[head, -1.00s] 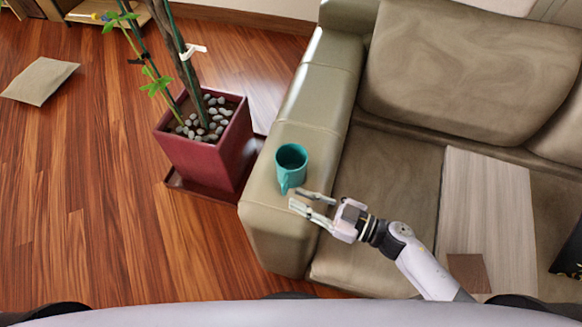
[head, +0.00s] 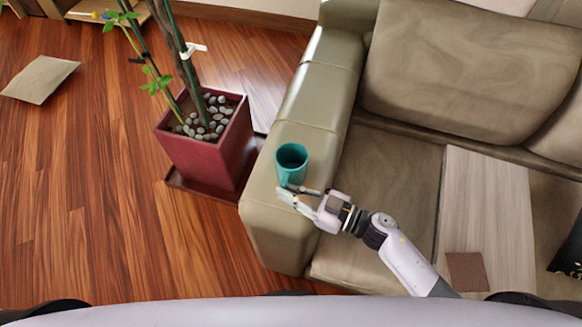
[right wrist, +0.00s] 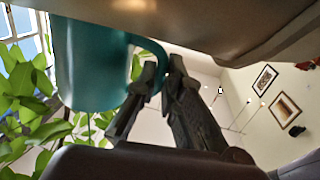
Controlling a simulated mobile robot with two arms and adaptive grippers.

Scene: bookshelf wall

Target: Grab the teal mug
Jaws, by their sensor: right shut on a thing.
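The teal mug (head: 291,159) stands upright on the sofa's left armrest in the head view, its handle toward the bottom of the picture. My right gripper (head: 289,193) is at the handle side of the mug, its fingers shut on the handle. In the right wrist view the mug (right wrist: 88,65) fills the upper left, and the right gripper's dark fingertips (right wrist: 161,78) close around the lower part of its curved handle. My left gripper is not in view.
The armrest (head: 268,222) belongs to a beige sofa. A red planter (head: 207,161) with a plant stands close on its left. A wooden board (head: 488,205) lies on the seat at right. A beige cushion (head: 40,80) lies on the open wood floor.

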